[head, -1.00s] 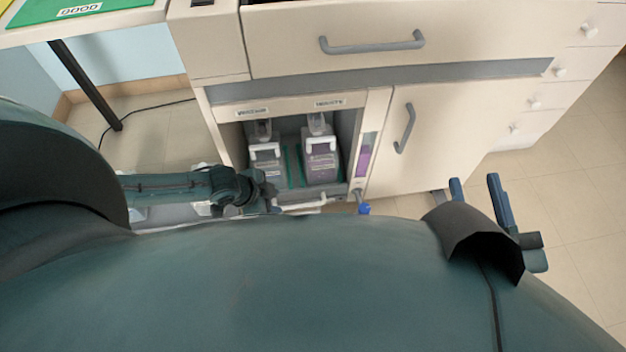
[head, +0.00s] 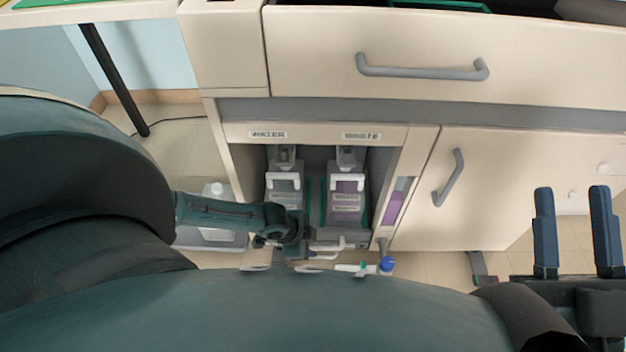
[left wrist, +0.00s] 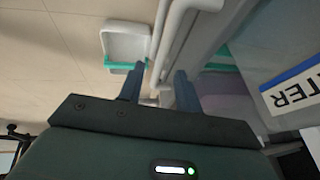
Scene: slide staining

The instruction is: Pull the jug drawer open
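The jug drawer's front edge and white bar handle (head: 330,244) show low in the cabinet's open bay. Two jugs stand in the bay: a grey one (head: 285,185) under the WATER label and a purple-filled one (head: 346,203) under the other label. My left gripper (head: 283,252) is at the left end of the handle, its fingers mostly hidden in the head view. In the left wrist view its blue fingers (left wrist: 158,88) are apart, with a white bar (left wrist: 166,45) running between them; contact is unclear. My right gripper (head: 572,192) is open and empty at the right.
A wide drawer with a grey handle (head: 422,70) is above the bay. A cupboard door with a grey handle (head: 449,178) is to its right. A blue-capped item (head: 386,264) is beside the bay's lower right corner. A white tray (head: 205,238) sits on the floor at left.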

